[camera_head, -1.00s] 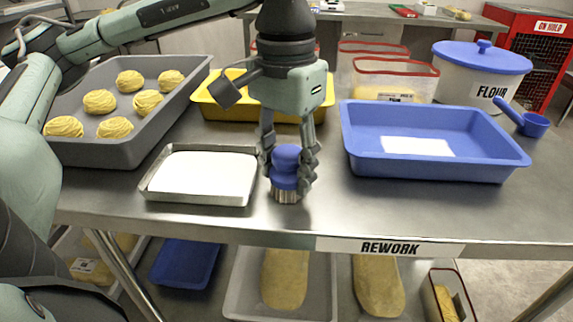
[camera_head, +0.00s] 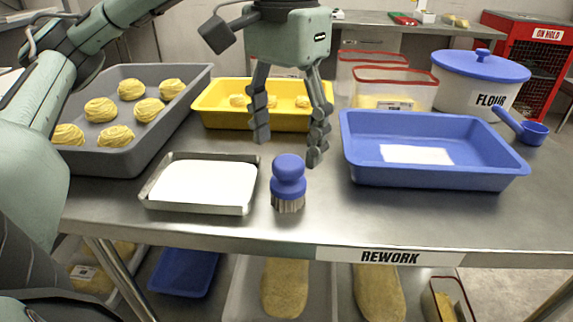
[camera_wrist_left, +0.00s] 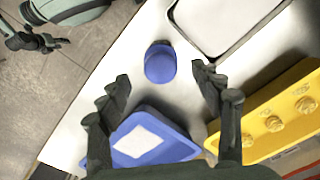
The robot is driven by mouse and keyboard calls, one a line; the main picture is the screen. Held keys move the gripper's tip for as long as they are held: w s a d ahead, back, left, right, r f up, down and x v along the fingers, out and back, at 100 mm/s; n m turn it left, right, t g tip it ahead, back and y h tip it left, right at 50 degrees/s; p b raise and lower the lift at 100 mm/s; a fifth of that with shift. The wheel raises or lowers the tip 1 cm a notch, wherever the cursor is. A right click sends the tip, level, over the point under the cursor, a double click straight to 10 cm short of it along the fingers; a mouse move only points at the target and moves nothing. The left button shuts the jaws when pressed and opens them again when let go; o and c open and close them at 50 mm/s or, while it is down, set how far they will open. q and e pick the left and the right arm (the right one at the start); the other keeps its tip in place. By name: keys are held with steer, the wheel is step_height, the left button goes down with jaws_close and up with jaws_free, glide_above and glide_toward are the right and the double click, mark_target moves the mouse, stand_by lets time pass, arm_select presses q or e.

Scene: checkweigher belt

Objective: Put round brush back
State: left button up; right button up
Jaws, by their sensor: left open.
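The round brush (camera_head: 288,180) has a blue knob handle and pale bristles. It stands upright, bristles down, on the steel table between the small metal tray and the blue tray. It also shows from above in the left wrist view (camera_wrist_left: 160,63). My left gripper (camera_head: 289,152) is open and empty, above and behind the brush, its fingers apart and clear of the handle. In the left wrist view the gripper (camera_wrist_left: 160,82) has its fingers spread, with the brush beyond the tips. My right gripper is not in view.
A small metal tray (camera_head: 151,204) with a white sheet is left of the brush. A blue tray (camera_head: 435,176) is right. A yellow tray (camera_head: 225,116) with dough stands behind. A grey tray (camera_head: 140,158) with buns is at left. The table's front edge carries a REWORK label (camera_head: 390,257).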

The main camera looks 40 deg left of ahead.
mark_target(286, 163)
arm_select(q)
step_height(286, 163, up, 3)
steer(key=shift+f+p, duration=0.15)
steer(key=shift+p, duration=0.25)
step_height(286, 163, up, 2)
steer(key=shift+r+p, duration=0.15)
steer(key=shift+p, duration=0.25)
steer(key=shift+r, duration=0.4)
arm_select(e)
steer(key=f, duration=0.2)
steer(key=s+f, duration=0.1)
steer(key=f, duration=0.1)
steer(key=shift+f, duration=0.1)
